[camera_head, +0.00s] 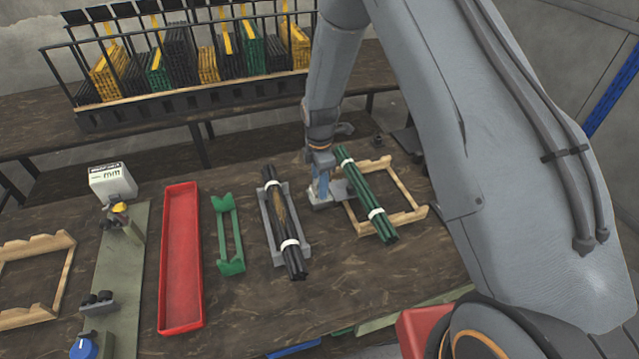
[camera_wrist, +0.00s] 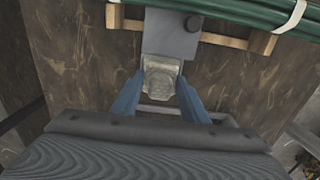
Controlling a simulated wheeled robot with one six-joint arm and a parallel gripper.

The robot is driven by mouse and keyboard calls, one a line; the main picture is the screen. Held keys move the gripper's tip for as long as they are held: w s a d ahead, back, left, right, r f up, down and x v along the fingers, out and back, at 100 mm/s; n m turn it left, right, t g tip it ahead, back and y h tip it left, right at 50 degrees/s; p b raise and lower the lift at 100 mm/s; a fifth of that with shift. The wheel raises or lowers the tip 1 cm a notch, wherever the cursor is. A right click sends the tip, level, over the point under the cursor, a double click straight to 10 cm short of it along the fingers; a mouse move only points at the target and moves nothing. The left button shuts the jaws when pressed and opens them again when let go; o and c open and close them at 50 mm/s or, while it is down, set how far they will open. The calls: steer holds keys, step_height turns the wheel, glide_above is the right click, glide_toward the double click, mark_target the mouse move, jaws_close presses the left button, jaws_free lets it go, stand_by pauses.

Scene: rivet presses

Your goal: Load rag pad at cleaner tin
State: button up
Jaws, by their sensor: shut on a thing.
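My gripper (camera_head: 321,190) is low over the table between two bundles of rods, and its blue fingers (camera_wrist: 158,86) close on a beige-grey rag pad (camera_wrist: 161,76) in the wrist view. I cannot tell whether the pad touches the tin.
Green rods (camera_head: 366,192) lie on a wooden cradle (camera_head: 403,219) close right of my gripper. Dark rods (camera_head: 282,225) lie in a grey cradle (camera_head: 265,216) to the left. Farther left are a green cradle (camera_head: 230,235) and an empty red tray (camera_head: 181,256). A rack (camera_head: 190,112) stands behind.

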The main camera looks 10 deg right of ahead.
steer(key=shift+f+b, duration=0.35)
steer(key=shift+f, duration=0.2)
stand_by(1.4)
steer(key=shift+r+p, duration=1.65)
steer(key=shift+r, duration=1.9)
